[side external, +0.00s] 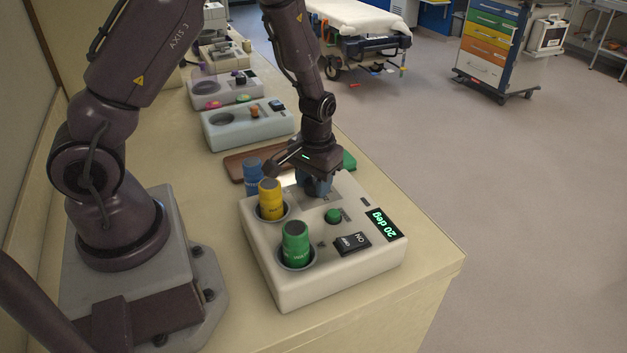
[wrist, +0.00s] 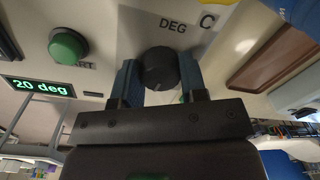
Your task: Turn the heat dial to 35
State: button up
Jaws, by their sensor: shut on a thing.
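The heat dial (wrist: 161,68) is a dark round knob on the panel, beside the letters DEG C in the wrist view. My gripper (wrist: 155,80) is shut on it, with one blue-grey finger on each side. In the side external view my gripper (side external: 314,185) points down at the far part of the white device (side external: 290,294), and it hides the dial. The green-lit display (side external: 384,224) on the device reads 20 deg; it also shows in the wrist view (wrist: 38,86).
A green button (side external: 333,216) and an ON/OFF rocker switch (side external: 352,243) sit near the dial. Green (side external: 296,246), yellow (side external: 270,199) and blue (side external: 254,176) labelled cylinders stand along the left side. A brown board (side external: 247,164) lies behind. More devices line the counter beyond.

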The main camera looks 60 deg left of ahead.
jog(key=n, duration=0.5)
jog(key=shift+r+n, duration=0.1)
jog(key=shift+n, duration=0.2)
dwell(0.4)
jog(key=o, duration=0.9)
jog(key=r, duration=1.3)
jog(key=shift+w+d, duration=0.15)
jog(key=shift+w, duration=0.15)
